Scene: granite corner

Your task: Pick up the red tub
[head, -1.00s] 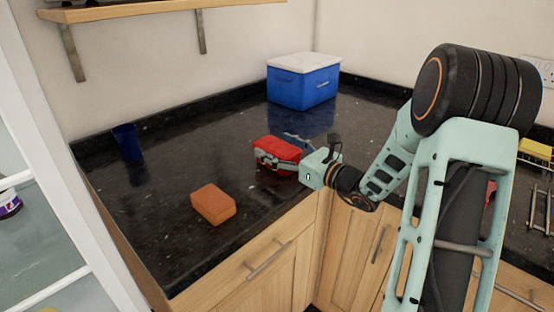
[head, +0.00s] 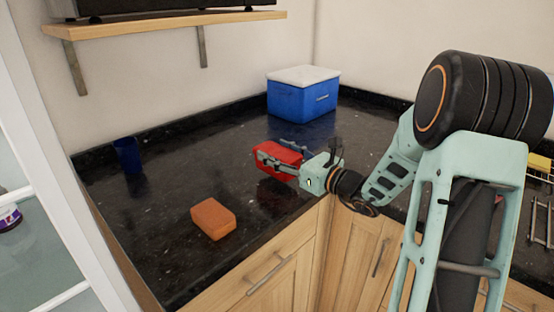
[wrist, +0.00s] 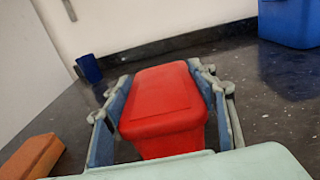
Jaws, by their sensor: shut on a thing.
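The red tub (head: 279,152) is between the fingers of my gripper (head: 283,154), over the dark granite counter near its inner corner. It appears lifted a little, with a dark reddish reflection below it. In the wrist view the red tub (wrist: 165,100) fills the middle, with a finger of my gripper (wrist: 162,108) against each side. My gripper is shut on the tub. The tub's far side and underside are hidden.
An orange-brown block (head: 213,219) lies on the counter (head: 165,200) near the front edge. A blue cup (head: 127,155) stands at the left. A blue cool box (head: 302,100) with a white lid stands at the back. A wooden shelf (head: 180,22) hangs above.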

